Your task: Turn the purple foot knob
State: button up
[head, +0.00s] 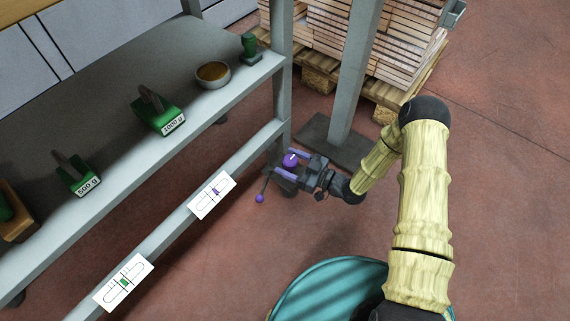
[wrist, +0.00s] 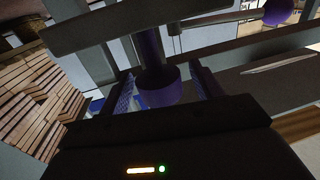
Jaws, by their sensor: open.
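The purple foot knob (head: 291,159) is at the lower corner of the grey shelf frame, by the leg. In the wrist view the knob (wrist: 160,86) is a short dark purple cylinder under a thinner purple stem. My gripper (head: 287,164) reaches it from the right, with its two fingers on either side of the knob. In the wrist view my gripper (wrist: 163,90) is open around the knob, with a gap on the left; contact on the right cannot be told. A rod ending in a purple ball (head: 259,198) sticks out beside the knob.
Label cards (head: 212,195) hang on the lower rail. A grey post (head: 352,85) and a pallet of planks (head: 345,40) stand behind.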

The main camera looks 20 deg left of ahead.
jog(key=shift+b+x, duration=0.3)
jog(key=shift+x, duration=0.8)
jog(key=shift+w, duration=0.1)
jog(key=shift+c, duration=0.3)
jog(key=c, duration=0.9)
jog(key=shift+c, duration=0.2)
jog(key=shift+r+m+t+p, duration=0.1)
jog(key=shift+m+t+p, duration=0.2)
jog(key=shift+t+p, duration=0.25)
